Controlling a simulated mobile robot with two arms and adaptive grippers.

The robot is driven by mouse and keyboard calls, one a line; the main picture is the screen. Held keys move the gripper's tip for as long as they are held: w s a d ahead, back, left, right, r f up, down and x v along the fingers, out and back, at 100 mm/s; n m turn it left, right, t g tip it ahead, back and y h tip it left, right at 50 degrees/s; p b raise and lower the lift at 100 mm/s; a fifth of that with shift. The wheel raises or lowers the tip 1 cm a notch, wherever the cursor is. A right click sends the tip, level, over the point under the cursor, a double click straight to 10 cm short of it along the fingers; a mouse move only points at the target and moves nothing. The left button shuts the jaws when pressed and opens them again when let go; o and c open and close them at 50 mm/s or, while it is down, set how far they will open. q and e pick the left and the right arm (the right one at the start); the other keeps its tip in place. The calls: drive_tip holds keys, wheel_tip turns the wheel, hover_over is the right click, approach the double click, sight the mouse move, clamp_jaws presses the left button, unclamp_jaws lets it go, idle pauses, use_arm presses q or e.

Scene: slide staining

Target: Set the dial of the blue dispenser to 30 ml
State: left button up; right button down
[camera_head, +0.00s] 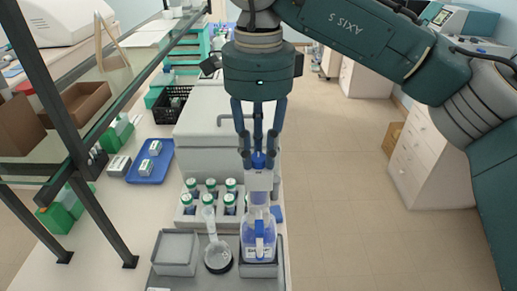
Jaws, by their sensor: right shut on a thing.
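The blue dispenser (258,236) is a bottle with blue liquid and a pale upper body with a blue top. It stands upright in a grey holder at the front right of the bench. My right gripper (259,158) points straight down over it, with its fingers shut on the dispenser's blue top. The dial and its scale are too small to read. My left gripper is not in view.
A round glass flask (218,257) stands just left of the dispenser. A grey box (176,252) sits further left. Several green-capped bottles (211,188) stand in a rack behind. A blue tray (149,164) and a dark-framed shelf (88,190) are at left. Open floor lies right.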

sight(258, 157)
drive_tip(key=c, duration=1.5)
unclamp_jaws()
drive_tip(key=shift+r, duration=0.15)
wheel_tip(258, 157, up, 12)
drive_tip(key=shift+f, duration=0.1)
